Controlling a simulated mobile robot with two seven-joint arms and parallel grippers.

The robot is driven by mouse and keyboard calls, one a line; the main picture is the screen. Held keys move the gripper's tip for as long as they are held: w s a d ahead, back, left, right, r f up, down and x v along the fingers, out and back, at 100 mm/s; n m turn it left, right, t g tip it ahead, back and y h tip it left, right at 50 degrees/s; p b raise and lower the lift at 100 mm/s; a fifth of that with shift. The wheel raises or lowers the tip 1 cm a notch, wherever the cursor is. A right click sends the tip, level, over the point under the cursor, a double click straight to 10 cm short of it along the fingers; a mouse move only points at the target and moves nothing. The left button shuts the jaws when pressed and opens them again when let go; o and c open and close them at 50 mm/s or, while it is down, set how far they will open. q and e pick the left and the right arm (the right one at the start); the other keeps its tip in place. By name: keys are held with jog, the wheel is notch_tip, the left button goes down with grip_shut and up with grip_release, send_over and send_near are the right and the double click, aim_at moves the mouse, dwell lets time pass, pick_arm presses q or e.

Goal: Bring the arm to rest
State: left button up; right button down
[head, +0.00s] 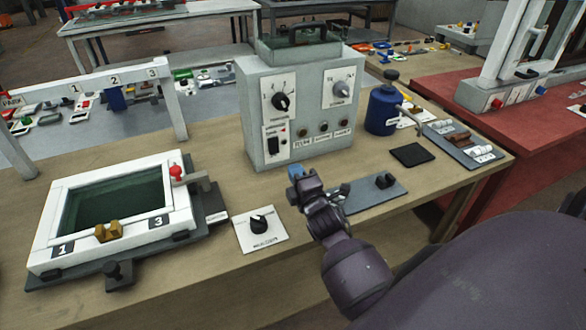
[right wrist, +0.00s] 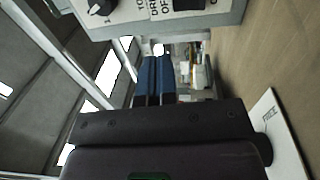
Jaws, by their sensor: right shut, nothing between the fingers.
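My right gripper (head: 296,173) is above the table in front of the grey control box, its dark arm coming in from the lower right. In the right wrist view its two blue fingers (right wrist: 154,78) lie together, with nothing between them. The grey control box (head: 303,112) stands just behind the gripper, and its lower front edge shows at the top of the right wrist view (right wrist: 225,14). My left gripper does not show in either view.
A white-framed unit (head: 45,235) lies at the left, beside a white plate with a black knob (head: 260,224). A grey plate (head: 365,196) lies right of the gripper. A blue bottle (head: 382,112) and black pad (head: 412,155) stand further right. The table's front strip is bare.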

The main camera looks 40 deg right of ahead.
jog(key=shift+s, duration=0.1)
dwell(0.5)
jog(key=s+a+f+m+g+y, duration=0.1)
jog(key=s+a+f+m+g, duration=0.3)
jog(key=s, duration=0.6)
jog(key=s+a+m+g+y, duration=0.1)
jog(key=s+a+m+g, duration=0.1)
jog(key=s+m+g, duration=0.55)
jog(key=s+a+f+m+g+y, duration=0.1)
jog(key=s+a+f+m+g, duration=0.2)
jog(key=s, duration=0.9)
jog(key=w+f+t+y, duration=0.1)
jog(key=w+f+t, duration=0.6)
jog(key=w+f, duration=0.1)
jog(key=shift+w+f, duration=0.15)
jog(key=shift+f, duration=0.6)
